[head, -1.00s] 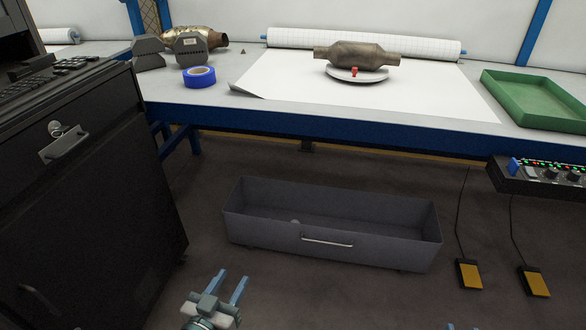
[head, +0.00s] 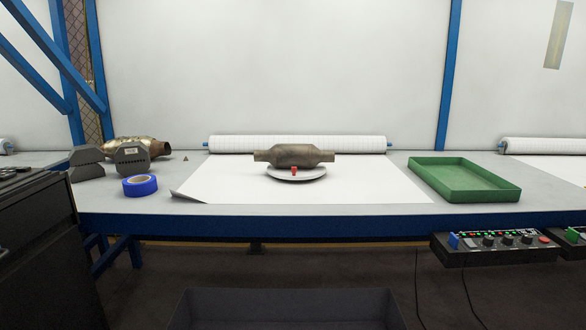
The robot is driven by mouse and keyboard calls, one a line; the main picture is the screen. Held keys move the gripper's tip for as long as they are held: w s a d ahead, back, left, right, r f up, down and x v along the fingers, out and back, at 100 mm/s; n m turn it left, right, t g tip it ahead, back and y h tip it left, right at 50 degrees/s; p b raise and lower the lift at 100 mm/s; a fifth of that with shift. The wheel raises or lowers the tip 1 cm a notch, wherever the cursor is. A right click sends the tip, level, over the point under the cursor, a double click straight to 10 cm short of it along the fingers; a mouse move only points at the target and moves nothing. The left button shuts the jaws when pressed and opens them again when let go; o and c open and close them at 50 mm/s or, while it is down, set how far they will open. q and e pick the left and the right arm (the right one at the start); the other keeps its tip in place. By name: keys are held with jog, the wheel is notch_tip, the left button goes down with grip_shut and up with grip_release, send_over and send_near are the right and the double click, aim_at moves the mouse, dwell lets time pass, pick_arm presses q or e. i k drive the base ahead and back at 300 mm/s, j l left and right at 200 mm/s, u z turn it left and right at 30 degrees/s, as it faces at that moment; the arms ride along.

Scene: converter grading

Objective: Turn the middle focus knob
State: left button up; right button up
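A dark control box (head: 493,247) hangs at the front edge of the workbench, right of centre in the head view. Its top face carries several black knobs in a row, with small red and green lights behind them. A middle knob (head: 507,240) stands among them. A blue part sits at the box's left end and a red button at its right end. Which knob is for focus is too small to read. Neither of my grippers shows in the head view now.
The bench (head: 330,219) holds a metal converter (head: 293,155) on a round plate, a green tray (head: 464,180), blue tape (head: 140,186) and a paper roll (head: 297,143). A dark cabinet (head: 45,260) stands at left. A grey bin (head: 285,308) lies below the bench.

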aim_at(526, 238)
jog(key=z, duration=1.35)
